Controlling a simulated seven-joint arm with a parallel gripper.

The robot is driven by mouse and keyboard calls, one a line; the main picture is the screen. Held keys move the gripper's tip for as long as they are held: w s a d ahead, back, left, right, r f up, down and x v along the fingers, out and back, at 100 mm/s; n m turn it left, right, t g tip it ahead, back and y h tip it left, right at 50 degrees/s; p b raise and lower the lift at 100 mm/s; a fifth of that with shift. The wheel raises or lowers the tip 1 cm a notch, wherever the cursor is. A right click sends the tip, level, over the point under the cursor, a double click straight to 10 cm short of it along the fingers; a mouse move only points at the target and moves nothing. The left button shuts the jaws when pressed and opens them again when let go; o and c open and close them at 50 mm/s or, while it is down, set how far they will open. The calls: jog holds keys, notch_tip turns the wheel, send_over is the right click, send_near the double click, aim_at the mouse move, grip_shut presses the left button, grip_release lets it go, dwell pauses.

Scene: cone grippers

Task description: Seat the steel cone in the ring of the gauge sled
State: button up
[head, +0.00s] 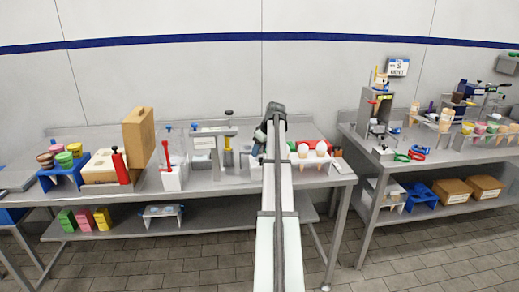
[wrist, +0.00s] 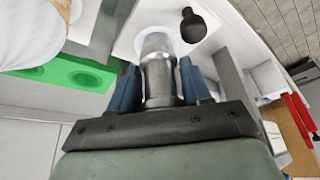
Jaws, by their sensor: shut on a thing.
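My gripper (wrist: 158,80) is shut on the steel cone (wrist: 157,72), with one blue finger on each side of it. The cone's far end points at a pale round ring (wrist: 178,28) in the white top of what looks like the gauge sled (wrist: 215,37). The end overlaps the ring in the picture; I cannot tell whether it is inside it or just above. A black knob (wrist: 192,27) stands beside the ring. In the head view my gripper (head: 259,146) is over the middle table, and my arm hides most of the sled and the cone.
A green rack (wrist: 85,78) lies close on the left of my gripper, with a large pale rounded thing (wrist: 35,30) above it. A white scale-like stand (head: 204,143) is to the left.

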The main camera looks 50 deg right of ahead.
jog(key=shift+f, duration=0.25)
jog(key=o, duration=1.3)
jog(key=v, duration=1.4)
jog(key=shift+w, duration=0.1)
jog(key=shift+f, duration=0.15)
